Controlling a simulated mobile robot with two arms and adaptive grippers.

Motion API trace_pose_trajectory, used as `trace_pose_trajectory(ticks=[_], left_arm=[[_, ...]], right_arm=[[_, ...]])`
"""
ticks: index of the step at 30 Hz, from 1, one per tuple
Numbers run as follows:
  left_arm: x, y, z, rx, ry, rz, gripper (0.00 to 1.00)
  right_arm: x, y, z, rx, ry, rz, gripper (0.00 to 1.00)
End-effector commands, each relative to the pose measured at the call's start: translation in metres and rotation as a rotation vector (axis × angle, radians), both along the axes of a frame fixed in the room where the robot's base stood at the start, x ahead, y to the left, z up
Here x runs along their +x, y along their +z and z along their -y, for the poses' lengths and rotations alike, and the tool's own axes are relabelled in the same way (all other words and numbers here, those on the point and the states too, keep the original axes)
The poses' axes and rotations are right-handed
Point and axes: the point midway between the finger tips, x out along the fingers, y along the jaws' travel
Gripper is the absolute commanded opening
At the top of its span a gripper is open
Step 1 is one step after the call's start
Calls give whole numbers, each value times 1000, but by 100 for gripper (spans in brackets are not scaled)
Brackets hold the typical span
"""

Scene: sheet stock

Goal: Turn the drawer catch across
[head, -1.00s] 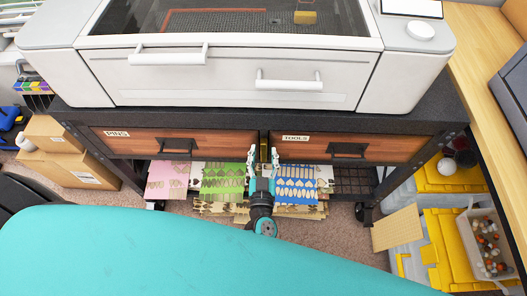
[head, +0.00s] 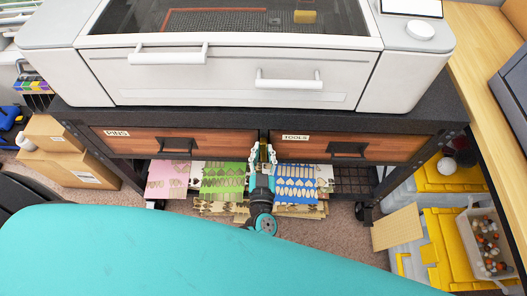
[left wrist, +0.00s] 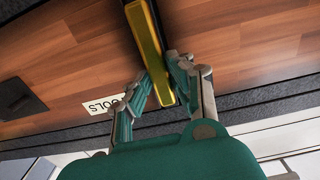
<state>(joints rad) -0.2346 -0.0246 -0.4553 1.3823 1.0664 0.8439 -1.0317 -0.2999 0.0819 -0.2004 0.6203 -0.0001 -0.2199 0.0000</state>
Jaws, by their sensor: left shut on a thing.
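The yellow catch (left wrist: 146,42) is a long narrow bar, seen in the left wrist view over the dark post between the two drawer fronts. It runs roughly along that post. My left gripper (left wrist: 158,76) has one finger on each side of the catch's near end and is shut on it. In the head view my left gripper (head: 263,158) is at the middle post, where its fingers mostly hide the catch. The TOOLS drawer (head: 385,149) is on the right and the PINS drawer (head: 128,144) on the left; both look shut. My right gripper is not in view.
A large white machine (head: 220,82) stands on the dark bench above the drawers. Patterned sheets (head: 224,178) lie on the shelf below, close around my gripper. Cardboard boxes (head: 70,168) are at left; yellow-lidded bins (head: 450,240) are at right.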

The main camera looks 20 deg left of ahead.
Motion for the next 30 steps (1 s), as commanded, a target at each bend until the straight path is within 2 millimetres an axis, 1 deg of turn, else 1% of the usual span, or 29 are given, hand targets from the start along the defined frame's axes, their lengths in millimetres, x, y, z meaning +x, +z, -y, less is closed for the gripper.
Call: trace_pose_trajectory(ticks=[5, 11, 20, 30], left_arm=[[-1, 0, -1, -51, 2, 14, 0], [-2, -1, -3, -178, 1, 48, 0], [-3, -3, -7, -442, 1, 126, 0], [-4, -8, -12, -753, 1, 215, 0]], right_arm=[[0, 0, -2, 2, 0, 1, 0], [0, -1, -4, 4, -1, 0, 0], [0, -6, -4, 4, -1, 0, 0], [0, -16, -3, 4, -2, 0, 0]])
